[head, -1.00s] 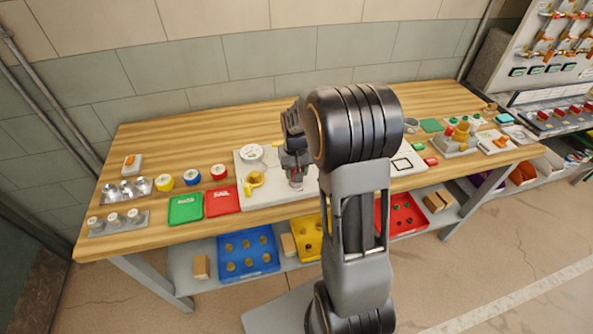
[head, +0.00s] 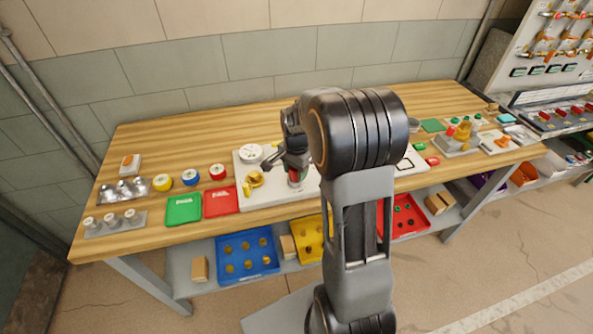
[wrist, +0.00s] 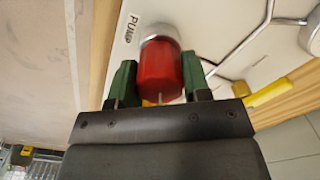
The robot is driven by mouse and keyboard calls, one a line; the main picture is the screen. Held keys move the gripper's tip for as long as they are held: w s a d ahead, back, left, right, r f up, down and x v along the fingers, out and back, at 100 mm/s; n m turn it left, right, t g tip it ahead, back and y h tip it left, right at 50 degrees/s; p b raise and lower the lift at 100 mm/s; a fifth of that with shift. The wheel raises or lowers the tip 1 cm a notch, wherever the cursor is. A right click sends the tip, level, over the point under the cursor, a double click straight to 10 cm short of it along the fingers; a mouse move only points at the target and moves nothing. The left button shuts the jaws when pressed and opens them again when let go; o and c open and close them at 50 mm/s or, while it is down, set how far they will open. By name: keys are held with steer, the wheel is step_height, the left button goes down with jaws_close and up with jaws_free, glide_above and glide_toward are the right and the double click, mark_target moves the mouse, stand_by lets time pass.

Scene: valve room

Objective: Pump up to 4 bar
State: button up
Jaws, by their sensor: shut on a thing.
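The pump's red handle (wrist: 160,72) stands on a pale metal base beside the "PUMP" label on the white board. My gripper (wrist: 159,80) is shut on it, with one green finger on each side. In the head view, my gripper (head: 290,160) is over the right part of the white board (head: 243,203), and some of the red handle (head: 294,176) shows below it. A round white gauge (head: 251,153) sits at the board's back left; its reading is too small to tell. A yellow valve lever (head: 254,180) lies in front of the gauge. My arm hides the board's right side.
Green (head: 184,207) and red (head: 220,202) trays lie left of the board. Yellow, blue and red round pieces stand behind them. Metal knobs stand at the far left. The back strip of the wooden bench (head: 215,125) is clear.

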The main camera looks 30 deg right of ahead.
steer(key=m, duration=0.5)
steer(key=shift+m, duration=0.3)
steer(key=m+b, duration=0.1)
steer(key=m, duration=0.4)
steer(key=shift+m, duration=0.4)
steer(key=o, duration=0.9)
steer(key=shift+o, duration=0.2)
steer(key=shift+r, duration=0.1)
step_height(320, 180, up, 14)
stand_by(0.5)
